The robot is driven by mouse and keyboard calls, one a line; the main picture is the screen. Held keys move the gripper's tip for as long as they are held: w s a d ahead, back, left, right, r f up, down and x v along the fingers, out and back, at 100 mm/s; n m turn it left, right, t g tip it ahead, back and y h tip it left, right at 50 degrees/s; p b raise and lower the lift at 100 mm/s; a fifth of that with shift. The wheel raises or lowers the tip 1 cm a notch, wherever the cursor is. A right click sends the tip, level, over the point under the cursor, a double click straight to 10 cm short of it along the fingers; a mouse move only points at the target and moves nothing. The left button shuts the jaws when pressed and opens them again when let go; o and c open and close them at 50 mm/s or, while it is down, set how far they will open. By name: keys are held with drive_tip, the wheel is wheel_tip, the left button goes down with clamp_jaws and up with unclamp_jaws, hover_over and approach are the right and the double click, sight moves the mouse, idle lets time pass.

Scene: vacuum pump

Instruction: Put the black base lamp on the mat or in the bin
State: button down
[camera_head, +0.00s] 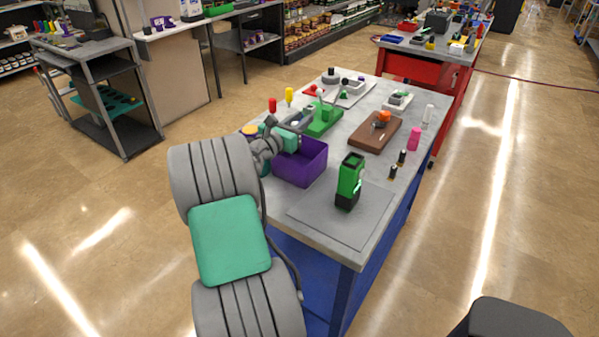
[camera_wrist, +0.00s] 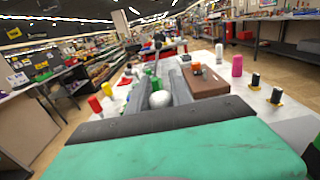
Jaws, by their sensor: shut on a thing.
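My gripper (camera_head: 299,121) is above the far side of the purple bin (camera_head: 305,172). In the wrist view its two grey fingers (camera_wrist: 162,86) are shut on a white rounded thing (camera_wrist: 160,99), like a bulb. Its lower part is hidden, so I cannot see whether it has a black base. The grey mat (camera_head: 312,207) lies on the near end of the table. A green and black upright device (camera_head: 350,181) with a black foot stands on the mat; its edge shows at the right of the wrist view (camera_wrist: 313,152).
A green holder (camera_head: 322,121) stands behind the bin. A brown block (camera_head: 383,130) with an orange-topped part lies to the right. Two small black posts (camera_head: 402,157) and a pink cylinder (camera_head: 414,139) stand near the right edge. The mat's left part is clear.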

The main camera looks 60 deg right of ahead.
drive_tip(key=c, duration=1.1)
unclamp_jaws()
drive_tip(key=shift+a, duration=0.1)
drive_tip(key=a, duration=0.5)
drive_tip(key=w+a, duration=0.1)
drive_tip(key=a, duration=0.1)
drive_tip(key=shift+w+a+b, duration=0.1)
drive_tip(key=shift+a+b, duration=0.15)
drive_tip(key=shift+b, duration=0.1)
